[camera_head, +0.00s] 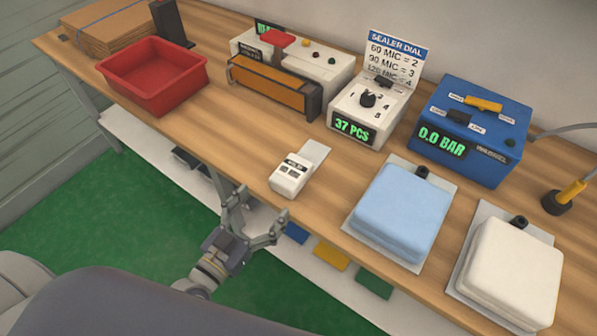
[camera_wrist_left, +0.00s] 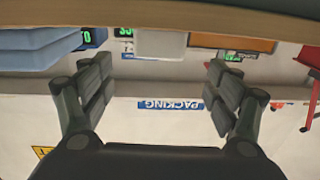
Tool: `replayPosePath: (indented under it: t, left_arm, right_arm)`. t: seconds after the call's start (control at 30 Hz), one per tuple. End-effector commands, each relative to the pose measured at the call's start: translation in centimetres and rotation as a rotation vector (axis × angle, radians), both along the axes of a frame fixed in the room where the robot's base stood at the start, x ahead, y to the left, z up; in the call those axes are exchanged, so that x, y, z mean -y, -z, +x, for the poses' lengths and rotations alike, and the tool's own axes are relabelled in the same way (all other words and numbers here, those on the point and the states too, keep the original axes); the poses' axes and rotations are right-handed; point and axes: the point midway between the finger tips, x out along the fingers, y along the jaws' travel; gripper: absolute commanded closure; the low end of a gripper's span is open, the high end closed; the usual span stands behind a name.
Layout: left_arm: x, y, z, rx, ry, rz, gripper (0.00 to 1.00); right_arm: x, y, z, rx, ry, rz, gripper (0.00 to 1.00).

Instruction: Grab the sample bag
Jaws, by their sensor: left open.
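A pale grey flat sheet (camera_head: 316,152), which may be the sample bag, lies on the wooden bench; I cannot tell for sure. A small white handheld device (camera_head: 290,176) with a dark display lies against its near end, close to the bench's front edge. My left gripper (camera_head: 262,211) is open and empty, just in front of the bench edge and near the device. In the left wrist view, its fingers (camera_wrist_left: 160,80) are spread wide with nothing between them. The picture there is upside down. My right gripper is not in view.
The bench (camera_head: 225,140) carries a red bin (camera_head: 150,92), a sealer with an orange front (camera_head: 268,86), a dial box (camera_head: 362,118) reading 37 PCS and a blue box (camera_head: 470,150) reading 0.0 BAR. Blue (camera_head: 402,212) and white (camera_head: 508,270) mattresses lie at right.

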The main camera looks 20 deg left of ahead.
Motion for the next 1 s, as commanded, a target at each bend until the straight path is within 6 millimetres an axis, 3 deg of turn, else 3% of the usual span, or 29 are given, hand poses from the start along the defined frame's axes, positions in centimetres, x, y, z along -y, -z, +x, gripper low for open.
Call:
replayPosePath:
  t: [0.23,0.53,0.8,1.0]
  left_arm:
    - [1.0,-0.1,3.4,0.002,0.0,0.0,0.18]
    - [1.6,-0.1,5.2,0.0,0.001,0.001,0.18]
    - [2.7,-0.1,8.4,0.001,0.001,0.0,0.18]
    - [3.0,-0.1,9.6,-0.001,0.001,0.001,0.18]
  right_arm:
    - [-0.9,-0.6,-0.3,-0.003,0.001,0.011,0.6]
    - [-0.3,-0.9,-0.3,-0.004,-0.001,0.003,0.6]
    - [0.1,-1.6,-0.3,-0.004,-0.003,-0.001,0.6]
    - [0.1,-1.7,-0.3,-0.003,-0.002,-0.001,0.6]
